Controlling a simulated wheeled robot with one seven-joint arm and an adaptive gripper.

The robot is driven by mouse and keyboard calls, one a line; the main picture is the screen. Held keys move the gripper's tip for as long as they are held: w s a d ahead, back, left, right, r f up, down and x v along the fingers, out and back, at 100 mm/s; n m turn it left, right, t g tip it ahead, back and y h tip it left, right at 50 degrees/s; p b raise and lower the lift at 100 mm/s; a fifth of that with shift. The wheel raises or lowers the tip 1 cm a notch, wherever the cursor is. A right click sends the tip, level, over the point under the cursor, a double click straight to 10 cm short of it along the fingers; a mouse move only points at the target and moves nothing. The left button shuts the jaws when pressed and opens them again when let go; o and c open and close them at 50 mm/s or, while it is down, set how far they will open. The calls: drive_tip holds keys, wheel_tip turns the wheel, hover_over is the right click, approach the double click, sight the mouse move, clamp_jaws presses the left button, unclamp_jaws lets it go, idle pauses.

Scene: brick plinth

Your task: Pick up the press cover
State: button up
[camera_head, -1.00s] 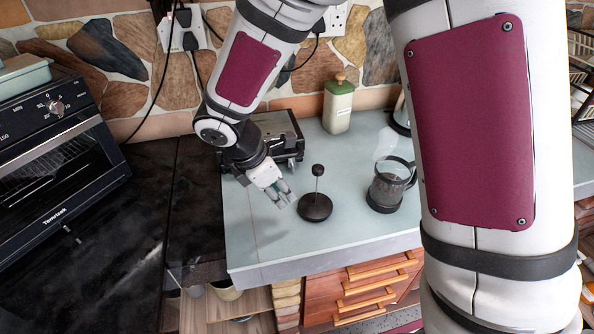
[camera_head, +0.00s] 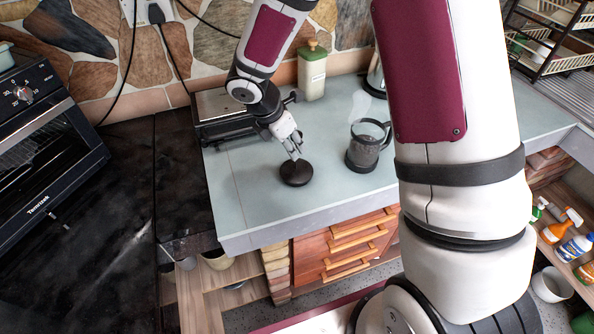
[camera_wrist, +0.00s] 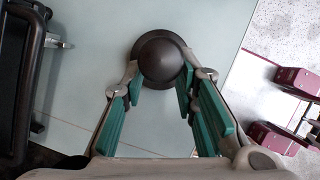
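The press cover (camera_head: 296,174) is a dark round lid with a thin rod and a knob on top. It rests on the pale counter, apart from the glass press jug (camera_head: 367,146) to its right. My gripper (camera_head: 294,149) is just above the lid, around the upper part of the rod, which it partly hides in the head view. In the wrist view, the cover (camera_wrist: 160,58) shows as a dark disc with a round centre, between the tips of my gripper (camera_wrist: 160,80). The green-padded fingers are spread apart. I cannot tell whether either finger touches the knob.
A dark metal appliance (camera_head: 228,118) stands behind and left of my gripper. A green and cream canister (camera_head: 312,72) stands at the back wall. An oven (camera_head: 45,135) is on the black counter at left. The pale counter's front is clear.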

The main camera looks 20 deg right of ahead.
hover_over(300, 167)
wheel_tip(300, 167, down, 5)
drive_tip(key=shift+r+p, duration=0.2)
drive_tip(key=shift+p, duration=0.2)
drive_tip(key=shift+c, duration=0.6)
clamp_jaws()
